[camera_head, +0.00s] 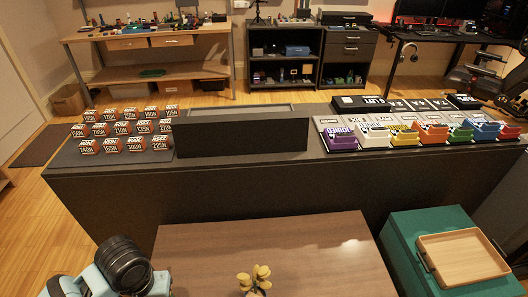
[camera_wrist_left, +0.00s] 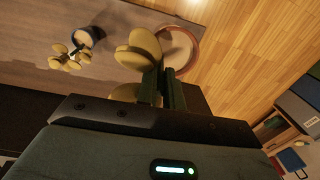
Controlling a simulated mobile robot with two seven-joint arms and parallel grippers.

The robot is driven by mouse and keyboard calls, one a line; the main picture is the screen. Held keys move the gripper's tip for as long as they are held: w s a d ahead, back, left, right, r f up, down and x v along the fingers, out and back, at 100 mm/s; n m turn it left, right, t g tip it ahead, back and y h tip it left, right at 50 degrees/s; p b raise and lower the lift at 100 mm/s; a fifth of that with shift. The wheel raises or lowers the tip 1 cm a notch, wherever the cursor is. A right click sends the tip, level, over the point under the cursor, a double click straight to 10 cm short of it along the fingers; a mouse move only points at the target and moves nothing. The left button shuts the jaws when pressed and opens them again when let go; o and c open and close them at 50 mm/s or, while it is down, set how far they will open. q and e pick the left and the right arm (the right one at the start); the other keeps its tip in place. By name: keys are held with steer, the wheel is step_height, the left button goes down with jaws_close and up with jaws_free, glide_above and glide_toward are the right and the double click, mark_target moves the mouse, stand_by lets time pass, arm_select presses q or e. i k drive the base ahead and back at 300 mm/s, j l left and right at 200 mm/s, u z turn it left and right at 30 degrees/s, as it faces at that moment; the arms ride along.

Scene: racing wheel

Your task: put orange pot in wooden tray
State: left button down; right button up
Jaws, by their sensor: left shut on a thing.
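The orange pot (camera_wrist_left: 196,50) shows in the left wrist view as a round reddish-brown rim with a paler inside, beside broad yellow-green leaves (camera_wrist_left: 137,50). My left gripper (camera_wrist_left: 164,84) is shut on it, its dark fingers at the near side of the rim; leaves and fingers partly hide the contact. The wooden tray (camera_head: 462,257) is in the head view at lower right, empty, on a green box (camera_head: 403,238). My left arm shows at the lower left of the head view, its gripper out of that view. My right gripper is in neither view.
A dark pot (camera_wrist_left: 88,37) with yellow leaves is on the brown table in the left wrist view. A yellow-leaved plant (camera_head: 254,280) shows at the head view's bottom edge. The brown table (camera_head: 300,245) is otherwise mostly clear. A long dark counter (camera_head: 240,190) stands behind it.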

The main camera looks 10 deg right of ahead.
mark_target(460, 258)
steer(key=l+z, duration=0.1)
steer(key=z, duration=0.3)
steer(key=l+z, duration=0.2)
steer(key=i+l+z, duration=0.25)
steer(key=l+z, duration=0.1)
steer(key=l, duration=0.25)
steer(key=i+l+z, duration=0.1)
steer(key=l, duration=0.25)
steer(key=i+l, duration=0.15)
steer(key=l, duration=0.25)
steer(key=i+l, duration=0.15)
steer(key=l, duration=0.25)
steer(key=i+l+z, duration=0.1)
steer(key=l, duration=0.3)
steer(key=i+l, duration=0.4)
steer(key=l, duration=0.35)
steer(key=z, duration=0.05)
